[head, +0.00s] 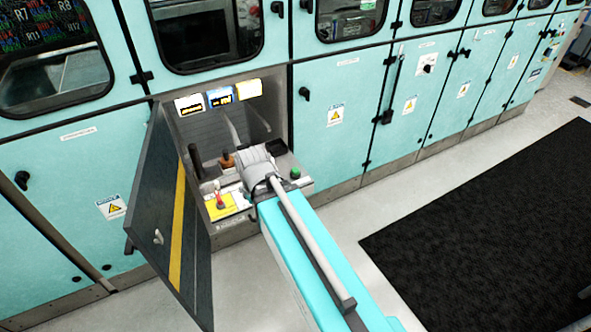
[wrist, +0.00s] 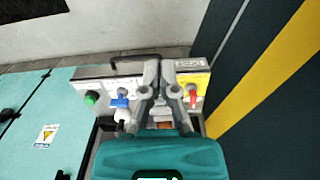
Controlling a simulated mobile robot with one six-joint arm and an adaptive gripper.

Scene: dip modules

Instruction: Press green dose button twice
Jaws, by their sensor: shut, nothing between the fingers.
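The green button (head: 296,173) is on the right part of a grey control panel inside an open cabinet bay. In the wrist view the green button (wrist: 92,98) is left of my gripper (wrist: 159,72), clear of the fingers. My fingers are shut and empty, over the middle of the panel, between a blue control (wrist: 121,103) and a red lever (wrist: 191,97). In the head view my grey wrist and arm cover the middle of the panel and hide the fingertips. How high the fingertips are above the panel cannot be told.
The red lever (head: 219,201) stands on a yellow plate at the panel's left. A brown knob (head: 227,160) is further back. Three lit displays (head: 220,97) are above. The dark open door (head: 178,215) with a yellow stripe stands left of my arm.

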